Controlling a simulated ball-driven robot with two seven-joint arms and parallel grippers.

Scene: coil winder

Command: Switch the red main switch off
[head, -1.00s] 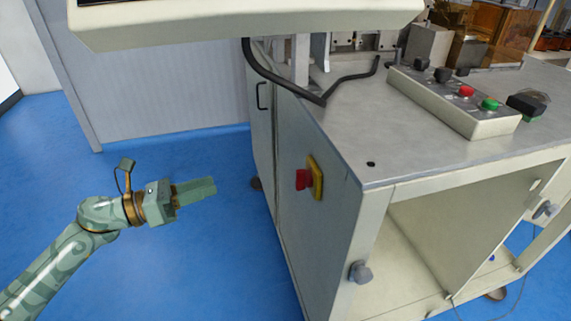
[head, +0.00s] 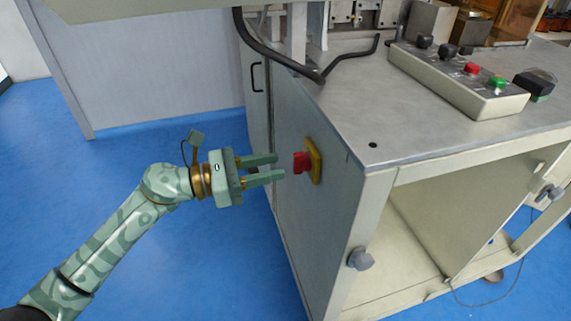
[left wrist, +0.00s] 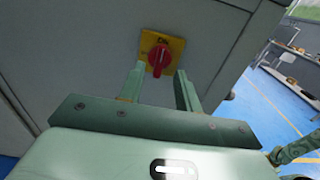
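The red main switch (head: 299,162) is a red knob on a yellow plate (head: 315,161), on the left side panel of the grey machine cabinet. In the left wrist view the red knob (left wrist: 159,57) sits ahead, between and beyond the fingertips, on its yellow plate (left wrist: 176,44). My left gripper (head: 281,168) is open, with its two fingers apart and pointing at the switch. A small gap seems to lie between the fingertips and the knob; contact cannot be made out. My right gripper is not in view.
The machine cabinet (head: 330,220) has a metal top with a control box (head: 460,80) of coloured buttons. A black bent bar (head: 285,60) runs above the top's left edge. Blue floor (head: 215,270) around my left arm is clear.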

